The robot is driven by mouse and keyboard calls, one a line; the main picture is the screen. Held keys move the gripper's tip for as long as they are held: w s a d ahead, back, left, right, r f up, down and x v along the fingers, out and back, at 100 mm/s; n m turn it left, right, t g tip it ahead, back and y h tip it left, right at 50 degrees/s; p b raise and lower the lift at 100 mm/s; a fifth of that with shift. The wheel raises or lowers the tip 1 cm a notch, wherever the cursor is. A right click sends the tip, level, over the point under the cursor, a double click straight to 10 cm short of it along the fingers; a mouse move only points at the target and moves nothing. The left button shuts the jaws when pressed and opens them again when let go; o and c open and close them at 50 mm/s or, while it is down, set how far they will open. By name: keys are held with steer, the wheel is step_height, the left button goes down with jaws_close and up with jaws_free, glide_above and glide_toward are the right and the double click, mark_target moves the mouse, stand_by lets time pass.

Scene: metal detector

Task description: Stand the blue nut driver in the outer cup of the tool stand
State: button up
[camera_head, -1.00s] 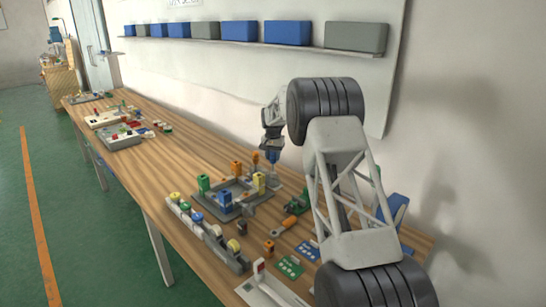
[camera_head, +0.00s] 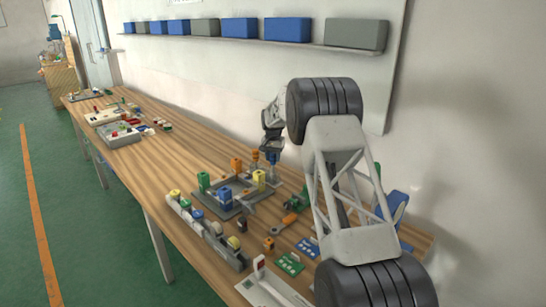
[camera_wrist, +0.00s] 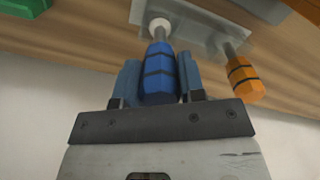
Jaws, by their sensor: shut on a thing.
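My gripper (camera_head: 272,152) is at the back of the bench near the wall. In the wrist view its two fingers (camera_wrist: 158,82) are shut on the handle of the blue nut driver (camera_wrist: 158,65). The driver's shaft points away from the gripper, and its end meets a pale round piece (camera_wrist: 160,24) over the grey tool stand (camera_wrist: 200,35). I cannot tell whether the tip is inside a cup. An orange-handled driver (camera_wrist: 243,78) stands beside it, its shaft meeting the stand. In the head view the blue driver (camera_head: 272,158) is small and partly hidden.
A grey frame with green (camera_head: 204,182), orange, blue and yellow (camera_head: 259,180) posts stands just in front. A grey rack with several coloured pieces (camera_head: 197,215) lies along the front edge. An orange-handled tool (camera_head: 290,219) lies to the right.

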steer(key=shift+f, duration=1.45)
stand_by(0.9)
steer(key=o, duration=1.2)
steer(key=shift+r, duration=3.75)
